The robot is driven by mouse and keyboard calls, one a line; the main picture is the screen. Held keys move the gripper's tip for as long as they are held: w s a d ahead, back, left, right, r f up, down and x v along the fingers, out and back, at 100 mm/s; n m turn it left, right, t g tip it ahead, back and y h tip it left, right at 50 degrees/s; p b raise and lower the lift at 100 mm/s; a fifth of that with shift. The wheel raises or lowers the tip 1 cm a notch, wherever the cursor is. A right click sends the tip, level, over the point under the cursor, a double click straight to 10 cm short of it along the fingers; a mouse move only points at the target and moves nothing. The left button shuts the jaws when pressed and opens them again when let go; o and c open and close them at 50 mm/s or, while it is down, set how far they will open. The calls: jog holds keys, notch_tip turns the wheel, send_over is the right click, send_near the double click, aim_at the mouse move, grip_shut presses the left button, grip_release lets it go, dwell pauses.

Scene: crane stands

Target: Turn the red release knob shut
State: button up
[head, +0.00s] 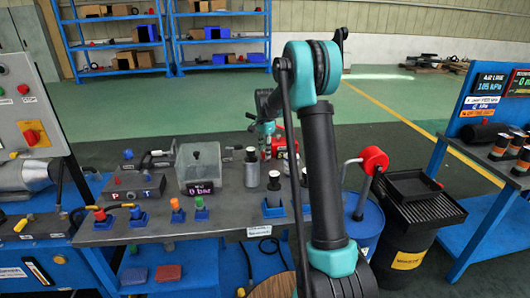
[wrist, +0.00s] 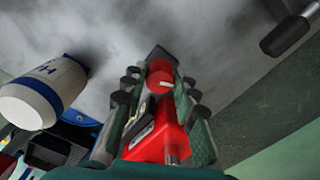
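The red release knob (wrist: 160,74), round with a pale mark on its face, shows in the wrist view at the end of a red hydraulic body (wrist: 152,140). My gripper (wrist: 161,86) has one finger on each side of the knob and the red body, with its fingers apart. A narrow gap seems to show beside the knob; I cannot tell if either finger touches it. In the head view my gripper (head: 267,129) is over the far right of the grey bench, by the red body (head: 279,147). The knob cannot be made out there.
A white bottle with a blue band (wrist: 44,92) stands left of my gripper in the wrist view; a black handle (wrist: 289,36) is upper right. On the bench (head: 160,229) are a clear tank (head: 199,168) and dark cylinders (head: 252,168).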

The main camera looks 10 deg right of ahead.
grip_shut()
